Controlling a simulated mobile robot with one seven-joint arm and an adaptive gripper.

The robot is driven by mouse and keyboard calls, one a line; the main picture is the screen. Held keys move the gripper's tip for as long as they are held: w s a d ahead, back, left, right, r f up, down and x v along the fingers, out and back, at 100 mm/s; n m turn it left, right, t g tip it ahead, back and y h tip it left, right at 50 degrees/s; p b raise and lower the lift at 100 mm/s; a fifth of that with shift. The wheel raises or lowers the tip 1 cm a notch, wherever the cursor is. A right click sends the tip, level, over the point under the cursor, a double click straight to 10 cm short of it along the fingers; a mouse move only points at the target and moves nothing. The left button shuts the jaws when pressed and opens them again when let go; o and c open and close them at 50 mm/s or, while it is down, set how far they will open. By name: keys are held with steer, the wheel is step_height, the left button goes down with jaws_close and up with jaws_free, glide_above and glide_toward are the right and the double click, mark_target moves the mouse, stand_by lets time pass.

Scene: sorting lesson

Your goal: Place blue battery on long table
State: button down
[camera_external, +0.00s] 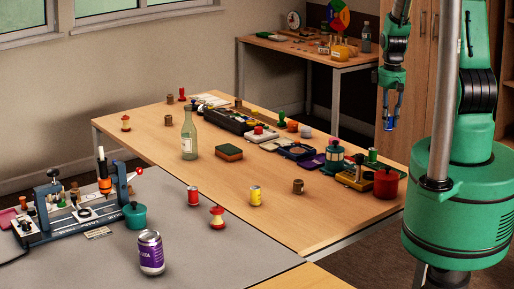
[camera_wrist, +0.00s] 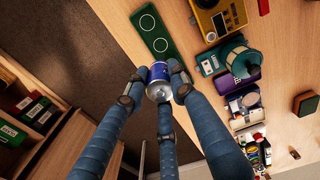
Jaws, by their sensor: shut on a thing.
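A blue battery (camera_wrist: 158,73) with a silver end is held between the fingers of my gripper (camera_wrist: 158,84) in the wrist view. My gripper (camera_external: 389,116) is shut on it and hangs in the air beyond the far right side of the long table (camera_external: 325,220) in the external view. The battery is small and dark at the fingertips there (camera_external: 389,126). In the wrist view the long table (camera_wrist: 200,75) fills the upper right, and the battery appears near its edge. The fingers hide part of the battery.
A green board with two white rings (camera_wrist: 153,33) lies near the table edge. A yellow device (camera_wrist: 218,17) and a teal lantern (camera_wrist: 236,60) stand close by. Bare wood shows at front.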

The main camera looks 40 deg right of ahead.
step_height(320, 180, down, 7)
stand_by(0.3)
steer(key=shift+w+f, duration=0.1)
steer(key=shift+f, duration=0.15)
steer(key=shift+f+b, duration=2)
steer(key=shift+f, duration=1.15)
steer(key=shift+f, duration=0.4)
steer(key=c, duration=1.4)
jaws_free()
steer(key=shift+o, duration=0.2)
steer(key=shift+a+r, duration=0.1)
steer(key=shift+r, duration=5.85)
steer(key=shift+r, duration=0.15)
